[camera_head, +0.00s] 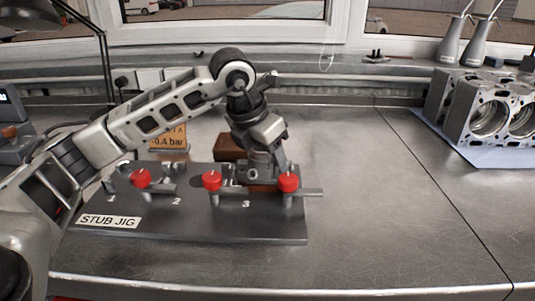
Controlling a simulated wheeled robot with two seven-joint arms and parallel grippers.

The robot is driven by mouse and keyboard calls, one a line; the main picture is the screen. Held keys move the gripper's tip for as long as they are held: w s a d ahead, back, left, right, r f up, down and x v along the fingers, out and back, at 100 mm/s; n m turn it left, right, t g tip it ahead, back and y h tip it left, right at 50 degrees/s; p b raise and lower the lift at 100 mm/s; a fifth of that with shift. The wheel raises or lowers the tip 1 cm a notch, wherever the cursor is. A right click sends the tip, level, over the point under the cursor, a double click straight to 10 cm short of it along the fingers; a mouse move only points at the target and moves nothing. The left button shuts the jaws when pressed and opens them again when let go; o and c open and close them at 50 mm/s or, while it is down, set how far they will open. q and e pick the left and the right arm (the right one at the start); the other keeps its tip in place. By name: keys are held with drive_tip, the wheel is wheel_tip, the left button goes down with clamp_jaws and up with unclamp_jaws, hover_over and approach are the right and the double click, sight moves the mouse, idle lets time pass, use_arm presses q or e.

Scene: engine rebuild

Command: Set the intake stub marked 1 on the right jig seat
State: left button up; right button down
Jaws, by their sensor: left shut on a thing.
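The dark grey stub jig (190,224) lies on the metal bench, with a "STUB JIG" label at its front left. It has seat marks, of which 2 and 3 are readable, and red-knobbed clamps, the right one (288,182) beside the right seat. My left gripper (259,178) points down over the right seat, behind the 3, and is shut on what appears to be the intake stub. Gripper and clamp hide most of it; only a reddish-brown low edge shows beneath. Its mark is not readable, and I cannot tell whether it touches the seat. My right gripper is out of view.
A brown block (230,147) stands behind the jig, beside an orange-framed display (168,136) reading about -0.4 bar. Grey engine blocks (488,112) stand on a pale blue mat at the right. A lamp arm rises at the left. The bench right of the jig is clear.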

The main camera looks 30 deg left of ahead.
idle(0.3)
use_arm(q)
drive_tip(key=o, duration=1.3)
drive_tip(key=shift+f, duration=0.15)
wheel_tip(320, 180, up, 8)
drive_tip(key=p, duration=0.5)
drive_tip(key=shift+f+p, duration=0.2)
drive_tip(key=shift+p, duration=0.1)
